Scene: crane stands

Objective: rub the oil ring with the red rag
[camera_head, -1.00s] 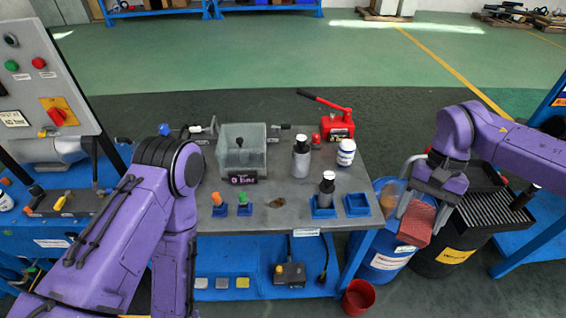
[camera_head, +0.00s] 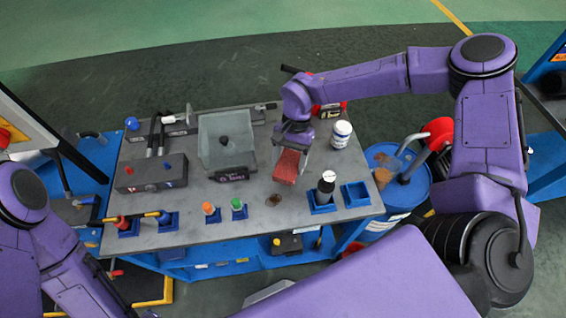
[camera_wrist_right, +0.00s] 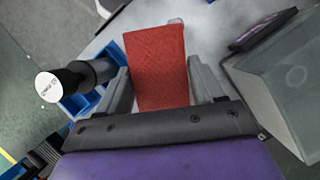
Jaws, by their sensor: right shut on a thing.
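The red rag (camera_head: 287,167) is a thick red pad in my right gripper (camera_head: 291,153). The right gripper is shut on it and points down over the middle of the table. In the right wrist view the rag (camera_wrist_right: 158,66) stands out between the two grey fingers. The oil ring (camera_head: 273,199) is a small brown stain on the grey tabletop, nearer the front edge than the rag and slightly left of it. I cannot make out the ring in the wrist view. My left arm shows at the lower left of the head view, but its gripper is out of view.
A black bottle (camera_head: 326,188) stands in a blue holder right of the stain, beside an empty blue holder (camera_head: 356,194). A clear box (camera_head: 226,145) is left of the rag. Orange (camera_head: 208,208) and green-capped (camera_head: 238,205) items stand left of the stain. A white jar (camera_head: 341,134) stands behind.

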